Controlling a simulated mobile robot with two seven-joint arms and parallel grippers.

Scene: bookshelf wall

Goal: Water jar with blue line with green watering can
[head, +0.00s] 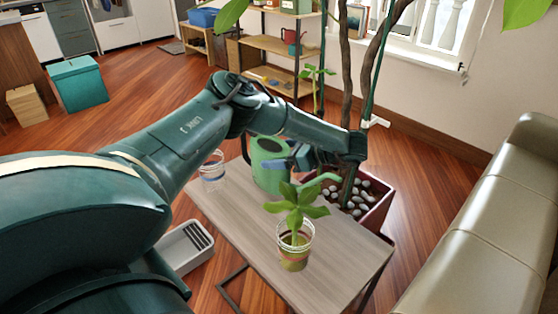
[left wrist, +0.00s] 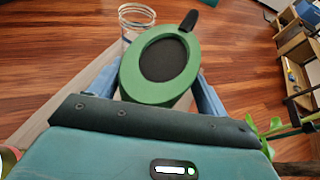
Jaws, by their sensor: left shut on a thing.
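The green watering can (head: 268,165) is upright at the back of the small table, its green spout pointing right, behind the plant. In the left wrist view its round rim and dark opening (left wrist: 163,60) fill the middle. My left gripper (head: 298,158) is shut on the can, with blue fingers on either side of it. I cannot tell whether the can touches the table. The clear jar with a blue line (head: 212,171) stands at the table's left end; it also shows behind the can in the left wrist view (left wrist: 136,20). My right gripper is not in view.
A leafy plant in a jar with a reddish band (head: 294,250) stands on the grey wooden table (head: 335,275). A dark red planter (head: 376,213) with pebbles and tall stems is behind the table. A sofa (head: 490,210) is at right, a grey bin (head: 184,248) at left.

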